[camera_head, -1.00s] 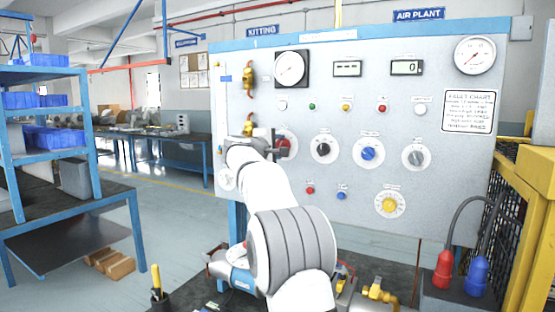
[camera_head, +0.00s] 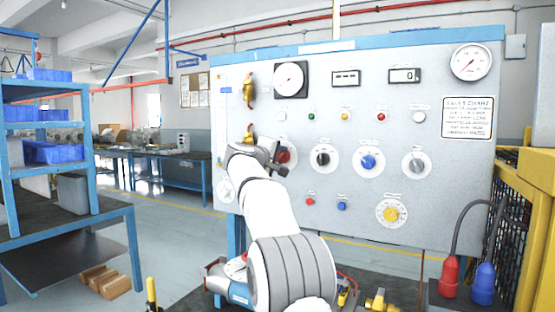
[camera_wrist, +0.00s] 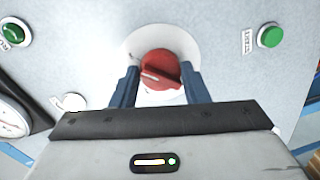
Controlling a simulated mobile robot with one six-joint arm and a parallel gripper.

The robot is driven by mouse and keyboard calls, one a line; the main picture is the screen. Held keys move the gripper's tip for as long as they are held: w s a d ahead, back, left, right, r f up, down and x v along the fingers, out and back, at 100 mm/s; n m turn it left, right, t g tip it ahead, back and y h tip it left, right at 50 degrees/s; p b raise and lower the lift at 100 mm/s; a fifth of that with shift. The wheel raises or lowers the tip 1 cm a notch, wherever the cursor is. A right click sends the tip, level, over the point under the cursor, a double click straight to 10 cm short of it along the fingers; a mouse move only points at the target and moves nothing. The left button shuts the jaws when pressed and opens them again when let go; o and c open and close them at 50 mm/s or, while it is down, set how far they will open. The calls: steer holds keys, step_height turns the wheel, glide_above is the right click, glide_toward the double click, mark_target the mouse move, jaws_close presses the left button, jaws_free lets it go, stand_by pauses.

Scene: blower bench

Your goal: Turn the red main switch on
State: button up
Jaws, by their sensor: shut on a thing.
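The red main switch (camera_wrist: 160,70) is a round red knob with a raised grip bar and a pale mark, on a white round plate (camera_wrist: 135,45). In the wrist view my gripper (camera_wrist: 160,78) has its two blue fingers on either side of the knob, shut on it. The bar and its pale mark lie at a slant in that view. In the head view the red switch (camera_head: 285,152) shows at the left of the knob row, partly hidden by my gripper (camera_head: 278,160).
The panel (camera_head: 330,210) also carries a black knob (camera_head: 323,156), a blue knob (camera_head: 368,160), a grey knob (camera_head: 416,162) and a yellow dial (camera_head: 391,213). Yellow valve handles (camera_head: 249,88) are at upper left. A yellow guard frame (camera_head: 530,200) stands at right.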

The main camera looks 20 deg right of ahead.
steer(key=shift+f, duration=0.15)
steer(key=o, duration=1)
steer(key=b+v, duration=0.1)
steer(key=v, duration=0.6)
steer(key=shift+s+a+b, duration=0.25)
steer(key=shift+s+b, duration=0.05)
steer(key=shift+b, duration=0.05)
steer(key=s+a+f+m+g+y+p, duration=0.1)
steer(key=s+a+f+g+y+p, duration=0.1)
steer(key=s+f, duration=0.7)
steer(key=s+a+f+m+g+y+p, duration=0.2)
steer(key=s+a+f+y+p, duration=0.3)
steer(key=s, duration=1.3)
steer(key=s+a+f+m+g+y+p, duration=0.1)
steer(key=s+a+f+g+y+p, duration=0.2)
steer(key=s+a+f+y, duration=0.3)
steer(key=shift+s+a+f+m+g+p, duration=0.2)
steer(key=shift+s+a+f, duration=0.35)
steer(key=shift+s+f, duration=0.75)
steer(key=shift+s+a+f+m+g+p, duration=0.1)
steer(key=shift+s+a+f+p, duration=0.15)
steer(key=shift+s+a+f, duration=0.7)
steer(key=shift+s+a+f+m+g+p, duration=0.1)
steer(key=shift+s+a+f+p, duration=0.1)
steer(key=shift+s+f, duration=1.45)
